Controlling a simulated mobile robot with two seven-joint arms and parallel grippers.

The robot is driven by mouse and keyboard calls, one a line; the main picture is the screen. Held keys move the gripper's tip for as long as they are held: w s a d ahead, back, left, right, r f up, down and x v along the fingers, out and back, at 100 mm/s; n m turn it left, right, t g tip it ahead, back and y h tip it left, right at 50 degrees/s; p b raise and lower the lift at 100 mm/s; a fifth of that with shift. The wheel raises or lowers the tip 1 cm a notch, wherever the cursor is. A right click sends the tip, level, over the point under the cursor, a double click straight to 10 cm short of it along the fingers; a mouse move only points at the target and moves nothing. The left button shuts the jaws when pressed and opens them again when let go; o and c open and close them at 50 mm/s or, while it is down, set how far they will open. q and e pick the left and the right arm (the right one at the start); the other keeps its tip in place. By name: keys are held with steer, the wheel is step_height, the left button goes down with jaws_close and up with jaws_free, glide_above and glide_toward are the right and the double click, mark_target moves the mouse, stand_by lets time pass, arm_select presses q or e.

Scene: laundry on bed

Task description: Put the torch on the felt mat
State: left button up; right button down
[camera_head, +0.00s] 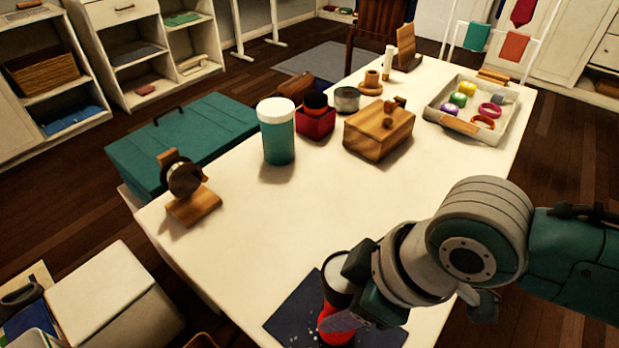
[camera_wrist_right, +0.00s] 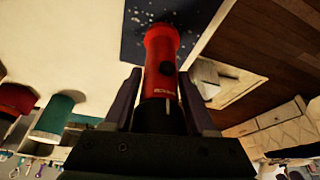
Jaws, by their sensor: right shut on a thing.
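The torch is red with a black grip; its red end (camera_head: 336,326) points down over the dark blue speckled felt mat (camera_head: 292,312) at the near edge of the white table. My right gripper (camera_head: 350,290) is shut on the torch and hides part of it in the head view. In the right wrist view the torch (camera_wrist_right: 162,52) lies between both fingers of my right gripper (camera_wrist_right: 161,85), with the felt mat (camera_wrist_right: 134,38) beyond its red end. I cannot tell whether the torch touches the mat. My left gripper is not in view.
On the table (camera_head: 250,225) stand a teal jar (camera_head: 278,140), a wooden box (camera_head: 379,132), a red container (camera_head: 315,120), a wooden watch stand (camera_head: 192,205) and a tray of small items (camera_head: 436,115). The table between these and the mat is clear.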

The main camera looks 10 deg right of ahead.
steer(key=shift+f, duration=0.65)
steer(key=shift+f, duration=0.1)
steer(key=shift+c, duration=1)
jaws_free()
steer(key=shift+r, duration=0.3)
steer(key=s+d+r+m+t+p, duration=0.1)
steer(key=s+r+m+p, duration=0.4)
steer(key=r, duration=0.9)
steer(key=s+d+r+m+h+b, duration=0.1)
steer(key=s+d+m+h, duration=0.2)
steer(key=s+d, duration=0.4)
steer(key=shift+d+r, duration=0.3)
steer(key=shift+d, duration=0.35)
